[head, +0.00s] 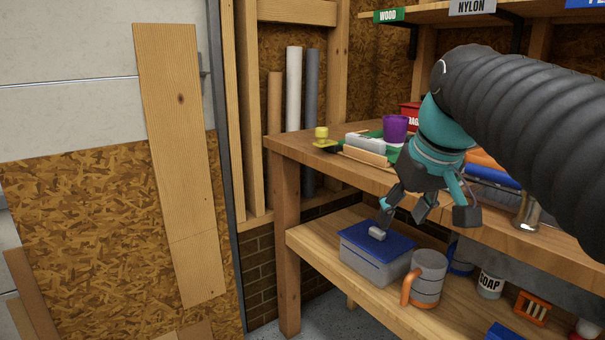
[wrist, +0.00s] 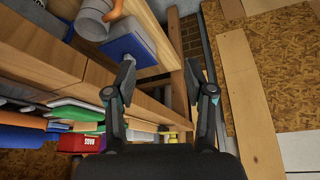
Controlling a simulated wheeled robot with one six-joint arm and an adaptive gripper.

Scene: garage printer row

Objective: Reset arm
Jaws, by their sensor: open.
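My gripper (head: 408,212) hangs in front of the workbench (head: 340,168), pointing down, above the lower shelf (head: 315,254). It is open with nothing between its fingers. In the wrist view my gripper (wrist: 166,92) also shows open, with its two fingers wide apart. The box also shows in the wrist view (wrist: 128,46). My arm comes in from the right and hides part of the bench top.
A grey mug with an orange handle (head: 428,277) stands right of the box. A soap tub (head: 490,284) and orange crate (head: 531,308) stand further right. A purple cup (head: 395,128) and yellow item (head: 321,136) are on the bench. A plank (head: 180,150) leans at left.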

